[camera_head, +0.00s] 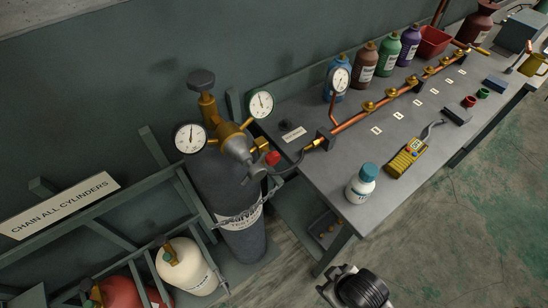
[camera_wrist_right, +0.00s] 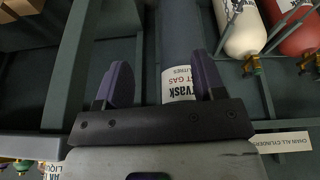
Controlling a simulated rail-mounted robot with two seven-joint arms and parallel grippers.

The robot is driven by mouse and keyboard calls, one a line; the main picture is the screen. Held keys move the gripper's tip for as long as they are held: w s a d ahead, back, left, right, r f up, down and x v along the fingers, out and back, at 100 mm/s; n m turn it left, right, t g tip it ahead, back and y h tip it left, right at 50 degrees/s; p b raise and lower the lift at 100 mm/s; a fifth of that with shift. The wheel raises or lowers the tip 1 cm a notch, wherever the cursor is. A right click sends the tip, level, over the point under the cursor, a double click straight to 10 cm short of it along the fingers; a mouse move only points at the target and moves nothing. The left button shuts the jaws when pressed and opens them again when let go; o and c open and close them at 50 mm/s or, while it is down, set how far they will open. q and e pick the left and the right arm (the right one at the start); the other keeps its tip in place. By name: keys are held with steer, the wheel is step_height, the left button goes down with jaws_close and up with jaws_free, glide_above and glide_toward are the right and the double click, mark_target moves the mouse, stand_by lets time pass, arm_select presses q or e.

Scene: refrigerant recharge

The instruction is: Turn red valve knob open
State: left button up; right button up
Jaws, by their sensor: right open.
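The red valve knob (camera_head: 272,158) sits beside the brass regulator (camera_head: 236,139) on top of the dark grey gas cylinder (camera_head: 236,190), close to the bench's left end. Two round gauges flank the regulator, with a dark-capped valve above. My right gripper (camera_wrist_right: 160,85) is open in the right wrist view, with two purple finger pads apart. The dark cylinder and its white label (camera_wrist_right: 178,84) lie in line with the gap, beyond the fingers, and I see nothing held. The red knob is not visible in that view. My left gripper is not in view.
A grey bench (camera_head: 345,192) carries a copper pipe manifold (camera_head: 376,112), a yellow meter (camera_head: 406,158) and a white bottle (camera_head: 361,184). A cream cylinder (camera_head: 187,266) and a red cylinder (camera_head: 122,292) stand in the rack at lower left. Part of my arm shows at bottom centre.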

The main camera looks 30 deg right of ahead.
steer(key=w+d+r+n+t+h+p, duration=0.1)
steer(key=w+r+p, duration=0.1)
steer(key=r+p, duration=0.15)
steer(key=w+d+r+p, duration=0.2)
steer(key=r, duration=0.2)
steer(key=m+t+y+p, duration=0.2)
steer(key=m+t+y, duration=0.15)
steer(key=t, duration=0.95)
glide_toward(275, 162)
steer(key=shift+m+h, duration=0.35)
steer(key=shift+h, duration=0.1)
steer(key=w, duration=0.3)
steer(key=w+a, duration=0.1)
steer(key=w, duration=0.6)
steer(key=shift+w+a, duration=0.2)
steer(key=shift+a, duration=0.1)
